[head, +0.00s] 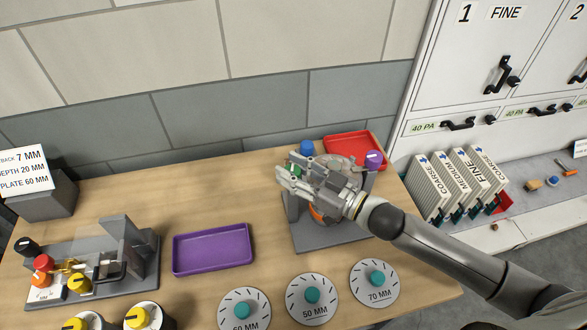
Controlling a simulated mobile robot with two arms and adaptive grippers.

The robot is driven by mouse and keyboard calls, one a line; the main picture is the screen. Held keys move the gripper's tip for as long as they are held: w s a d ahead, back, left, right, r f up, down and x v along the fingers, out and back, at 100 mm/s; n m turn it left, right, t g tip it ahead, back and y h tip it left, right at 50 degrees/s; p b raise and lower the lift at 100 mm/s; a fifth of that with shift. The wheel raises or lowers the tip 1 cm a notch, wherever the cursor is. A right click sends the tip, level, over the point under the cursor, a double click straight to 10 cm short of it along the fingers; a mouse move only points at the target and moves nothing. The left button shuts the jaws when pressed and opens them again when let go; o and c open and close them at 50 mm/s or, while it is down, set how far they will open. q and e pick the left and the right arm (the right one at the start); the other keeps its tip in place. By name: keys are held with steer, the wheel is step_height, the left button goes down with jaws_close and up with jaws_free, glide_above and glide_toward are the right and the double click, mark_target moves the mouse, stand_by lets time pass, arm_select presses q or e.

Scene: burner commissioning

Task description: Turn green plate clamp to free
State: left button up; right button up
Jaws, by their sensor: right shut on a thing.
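A grey fixture (300,236) stands on the wooden table, right of centre in the head view. The green plate clamp (293,168) is at its left side, mostly hidden by my gripper. My right gripper (289,177) reaches over the fixture from the right, its fingers shut at the green clamp. The clamp's pointing direction is not readable. A blue knob (307,147) at the back and a purple knob (374,158) at the right are on the fixture. An orange part (317,213) shows under the gripper. My left gripper is out of view.
A red tray (352,142) lies behind the fixture, a purple tray (212,249) to its left. Round plates with teal knobs (312,296) lie in front. Another fixture (140,262) stands at left. Filter panels (430,185) and a white cabinet (450,60) are at right.

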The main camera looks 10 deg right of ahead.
steer(key=shift+r, duration=0.1)
steer(key=o, duration=1)
steer(key=shift+o, duration=0.2)
steer(key=v, duration=1.2)
